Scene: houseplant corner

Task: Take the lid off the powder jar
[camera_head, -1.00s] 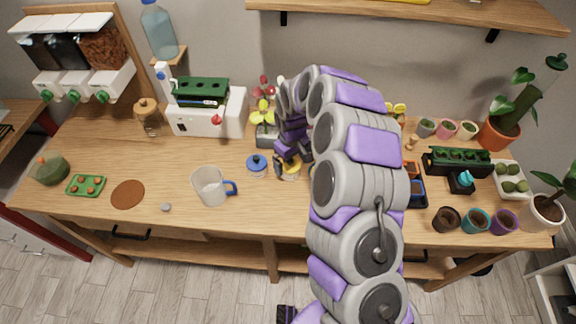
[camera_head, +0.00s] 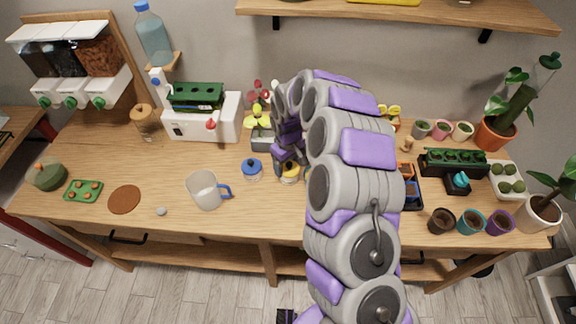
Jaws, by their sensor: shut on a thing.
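A small jar with a yellow top (camera_head: 290,178) stands on the wooden bench near its middle, right of a small blue-topped jar (camera_head: 252,170). My gripper (camera_head: 288,164) comes down over the yellow-topped jar from above and is shut on its lid, as far as the view shows. The fingers and my arm hide much of this jar. I cannot tell whether the lid is raised off it. No label marks which jar holds powder.
A clear mug with a blue handle (camera_head: 206,190) stands left of the jars. A white machine (camera_head: 200,128) and a flower planter (camera_head: 264,140) stand behind. Pots (camera_head: 441,221) and a dark tray lie to the right. The bench front centre is clear.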

